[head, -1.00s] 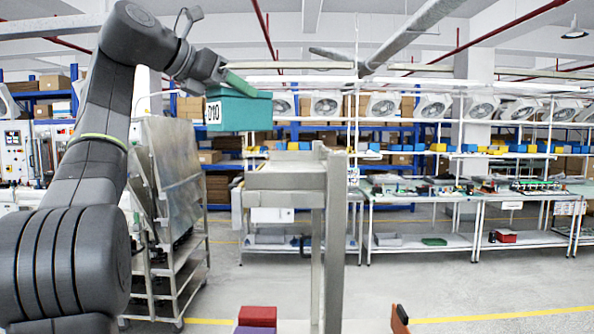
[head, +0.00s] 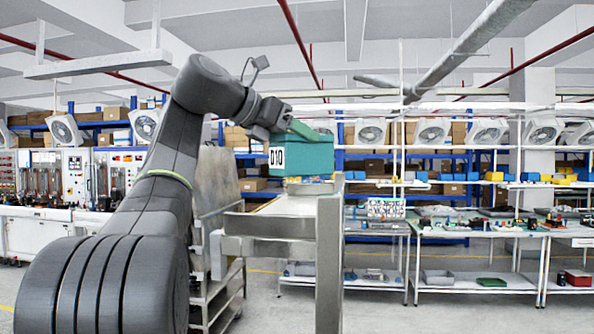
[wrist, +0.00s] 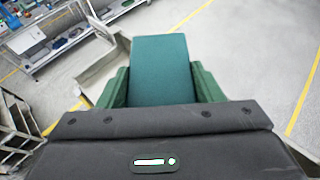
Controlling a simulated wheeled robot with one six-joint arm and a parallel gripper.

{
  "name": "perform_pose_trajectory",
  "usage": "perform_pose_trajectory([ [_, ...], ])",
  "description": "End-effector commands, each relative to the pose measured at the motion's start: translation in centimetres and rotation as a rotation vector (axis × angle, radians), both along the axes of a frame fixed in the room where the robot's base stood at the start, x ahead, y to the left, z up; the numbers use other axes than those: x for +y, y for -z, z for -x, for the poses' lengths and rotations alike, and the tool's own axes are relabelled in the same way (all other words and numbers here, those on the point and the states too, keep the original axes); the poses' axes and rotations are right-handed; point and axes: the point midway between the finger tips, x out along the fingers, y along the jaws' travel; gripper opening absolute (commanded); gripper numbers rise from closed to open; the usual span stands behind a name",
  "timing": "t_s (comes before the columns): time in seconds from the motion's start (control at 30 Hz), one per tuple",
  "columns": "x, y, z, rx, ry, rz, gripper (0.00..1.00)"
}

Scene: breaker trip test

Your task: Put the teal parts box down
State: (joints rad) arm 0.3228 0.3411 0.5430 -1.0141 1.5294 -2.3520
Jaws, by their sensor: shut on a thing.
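The teal parts box (head: 306,158) hangs in the air in the head view, with a white label reading 010 on its near left end. My gripper (head: 296,130) is shut on it from above left. In the wrist view the teal box (wrist: 161,68) sits between my gripper's two green fingers (wrist: 160,88). The box appears above and behind a grey metal stand (head: 265,247) in the head view. Whether the box touches anything beneath is hard to tell; in the wrist view, floor shows around it.
A metal rack (head: 222,270) with slanted panels stands left of the stand. Workbenches (head: 470,232) with parts run along the right. Test cabinets (head: 75,180) stand at the far left. Open floor (head: 390,312) lies at the front right.

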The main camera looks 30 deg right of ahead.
Motion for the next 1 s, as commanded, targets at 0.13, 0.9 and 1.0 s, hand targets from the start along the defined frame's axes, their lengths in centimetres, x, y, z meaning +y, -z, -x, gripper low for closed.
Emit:
perform_pose_trajectory([
  [0.13,0.1,1.6,0.1,0.002,-0.001,0.000,0.23],
  [0.9,0.0,6.5,0.1,-0.001,0.000,0.001,0.23],
  [1.0,0.0,6.5,0.1,-0.001,0.000,0.001,0.23],
])
